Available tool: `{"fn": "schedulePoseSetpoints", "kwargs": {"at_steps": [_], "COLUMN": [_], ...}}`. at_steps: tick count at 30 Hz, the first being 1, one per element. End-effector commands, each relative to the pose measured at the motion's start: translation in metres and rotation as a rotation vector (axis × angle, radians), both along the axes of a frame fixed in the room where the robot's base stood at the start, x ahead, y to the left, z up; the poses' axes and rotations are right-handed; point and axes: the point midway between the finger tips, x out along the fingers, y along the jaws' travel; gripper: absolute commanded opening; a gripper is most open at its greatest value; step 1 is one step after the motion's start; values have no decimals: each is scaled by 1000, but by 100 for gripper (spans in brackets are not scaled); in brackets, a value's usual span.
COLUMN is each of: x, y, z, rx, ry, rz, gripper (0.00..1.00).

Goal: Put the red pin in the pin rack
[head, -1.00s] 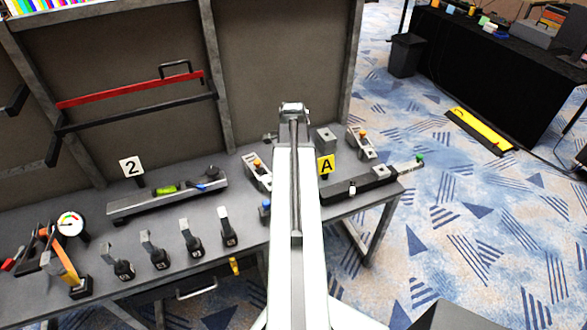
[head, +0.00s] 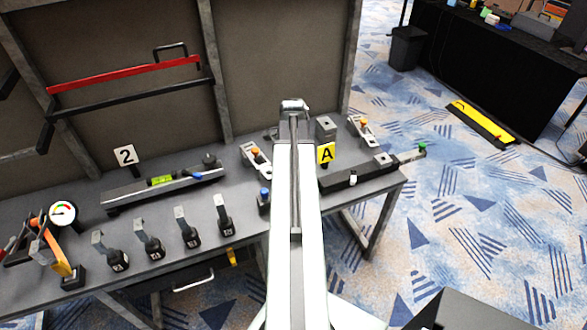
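I cannot make out a clearly red pin. Small orange-topped pieces stand on grey fixtures, one left of my arm (head: 255,152) and one right of it (head: 364,121). A blue-topped piece (head: 264,195) stands beside my arm, and a green-tipped piece (head: 422,147) is at the bench's right end. I cannot tell for sure which thing is the pin rack; a long dark bar (head: 362,175) lies by the yellow "A" sign (head: 326,153). My pale arm rises through the middle and hides part of the bench. My gripper's fingers do not show.
The grey bench (head: 240,195) carries a "2" sign (head: 125,157), a long tray (head: 130,193) with small tools, several upright clamps, and a gauge (head: 62,213). A red bar (head: 125,75) hangs on the back panel. Patterned carpet lies open at right, with a yellow strip (head: 482,121).

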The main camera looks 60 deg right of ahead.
Motion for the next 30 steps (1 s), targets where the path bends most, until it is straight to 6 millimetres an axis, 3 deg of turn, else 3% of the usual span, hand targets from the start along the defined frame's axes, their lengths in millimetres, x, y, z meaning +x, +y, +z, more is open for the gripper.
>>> {"fn": "schedulePoseSetpoints", "kwargs": {"at_steps": [30], "x": [-1], "y": [-1], "z": [-8], "rx": [0], "ry": [0], "rz": [-2], "gripper": [0]}}
